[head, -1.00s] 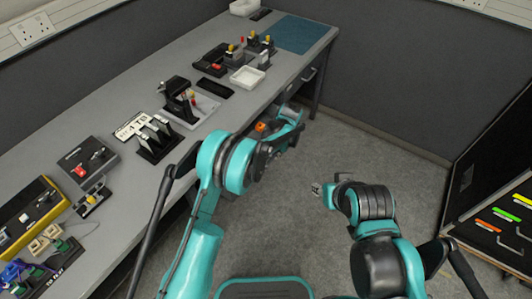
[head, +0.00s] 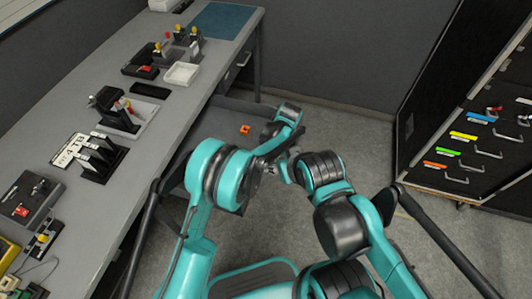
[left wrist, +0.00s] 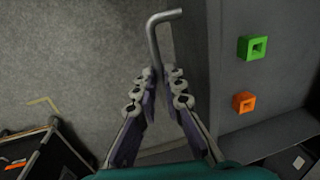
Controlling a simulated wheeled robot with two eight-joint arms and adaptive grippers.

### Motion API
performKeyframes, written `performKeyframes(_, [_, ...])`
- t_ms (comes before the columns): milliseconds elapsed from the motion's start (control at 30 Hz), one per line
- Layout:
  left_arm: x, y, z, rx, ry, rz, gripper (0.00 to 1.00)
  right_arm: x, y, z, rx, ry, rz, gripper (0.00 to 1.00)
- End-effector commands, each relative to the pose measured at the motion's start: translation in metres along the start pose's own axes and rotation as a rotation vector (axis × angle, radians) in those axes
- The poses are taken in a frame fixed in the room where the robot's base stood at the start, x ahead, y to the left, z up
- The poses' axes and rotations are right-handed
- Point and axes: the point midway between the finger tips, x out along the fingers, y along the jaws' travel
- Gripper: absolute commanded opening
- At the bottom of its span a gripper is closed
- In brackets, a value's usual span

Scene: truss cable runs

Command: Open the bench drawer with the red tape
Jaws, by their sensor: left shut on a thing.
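A drawer (head: 216,122) under the bench (head: 75,215) stands open, its grey interior showing in the head view. In the left wrist view my left gripper (left wrist: 158,76) is shut on a bent metal handle (left wrist: 165,22) at the drawer's front. Inside the drawer, beside the gripper, are a green block (left wrist: 252,47) and an orange block (left wrist: 244,102). The orange block also shows in the head view (head: 245,129). No red tape shows; the drawer's front face is hidden. My right gripper (head: 272,168) is near my left forearm, too small and covered to read.
A dark cabinet (head: 450,110) with handles and orange, green, yellow and blue strips stands at the right. Switches, a white tray (head: 182,74) and a blue mat (head: 222,20) lie on the bench. Another bench drawer (head: 238,66) farther back is closed. Grey floor lies between.

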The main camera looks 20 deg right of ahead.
Motion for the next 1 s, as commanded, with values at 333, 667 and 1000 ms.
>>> performKeyframes(333, [0.0, 0.003, 0.0, 0.0, 0.001, 0.0, 0.0, 0.0, 0.0, 0.0, 0.0, 0.0, 0.0, 0.4])
performKeyframes(667, [0.0, 0.002, 0.0, 0.0, 0.0, 0.0, 0.31, 0.0, 0.0, 0.0, 0.0, 0.0, 0.0, 0.4])
performKeyframes(1000, [-0.023, 0.002, 0.0, 0.0, 0.001, 0.0, 0.31, 0.0, 0.0, 0.0, 0.0, 0.0, 0.0, 0.4])
